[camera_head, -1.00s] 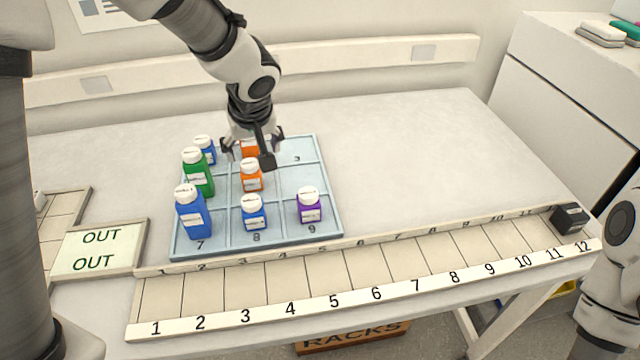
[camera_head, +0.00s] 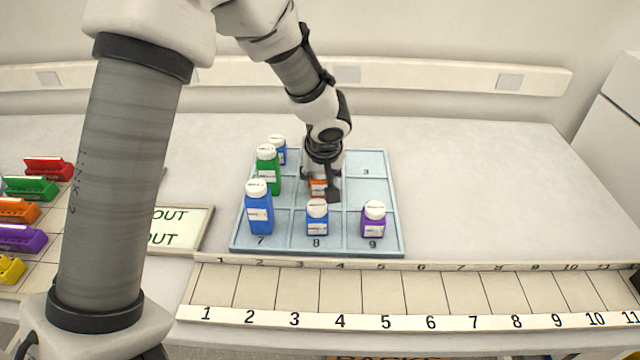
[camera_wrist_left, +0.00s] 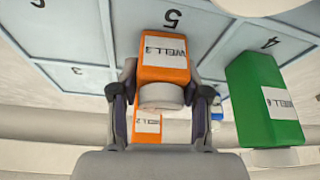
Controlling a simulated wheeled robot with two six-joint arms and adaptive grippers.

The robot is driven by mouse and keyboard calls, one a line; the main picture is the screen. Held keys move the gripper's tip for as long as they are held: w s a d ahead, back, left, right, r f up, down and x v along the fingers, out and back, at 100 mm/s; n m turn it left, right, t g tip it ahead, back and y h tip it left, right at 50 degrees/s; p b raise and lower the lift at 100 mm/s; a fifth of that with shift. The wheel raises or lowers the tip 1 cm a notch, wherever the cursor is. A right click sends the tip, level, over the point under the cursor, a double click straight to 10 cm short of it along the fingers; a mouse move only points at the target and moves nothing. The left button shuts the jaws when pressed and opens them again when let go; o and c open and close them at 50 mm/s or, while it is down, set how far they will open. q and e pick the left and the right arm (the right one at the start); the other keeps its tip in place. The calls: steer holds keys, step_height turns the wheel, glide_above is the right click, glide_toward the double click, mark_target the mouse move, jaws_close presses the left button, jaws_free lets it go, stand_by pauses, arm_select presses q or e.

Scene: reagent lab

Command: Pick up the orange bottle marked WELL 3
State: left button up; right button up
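The orange bottle marked WELL 3 (camera_wrist_left: 165,55) has a white cap and is upright at cell 5 of the blue tray. In the wrist view, my left gripper's (camera_wrist_left: 161,75) fingers lie against both sides of it, just below the cap. In the head view, my left gripper (camera_head: 322,178) covers most of this bottle (camera_head: 318,187). I cannot tell whether its base is clear of the tray. A second orange bottle (camera_wrist_left: 147,127) shows behind it in the wrist view, partly hidden by the gripper. My right gripper is out of view.
The blue tray (camera_head: 375,162) also holds a green bottle (camera_head: 268,172), blue bottles (camera_head: 259,210) and a purple bottle (camera_head: 374,222). Cell 3 is empty. A numbered rack (camera_head: 405,292) lies in front, an OUT board (camera_head: 180,228) to the left. The table right of the tray is clear.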

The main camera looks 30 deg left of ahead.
arm_select(q)
steer(key=shift+c, duration=1.3)
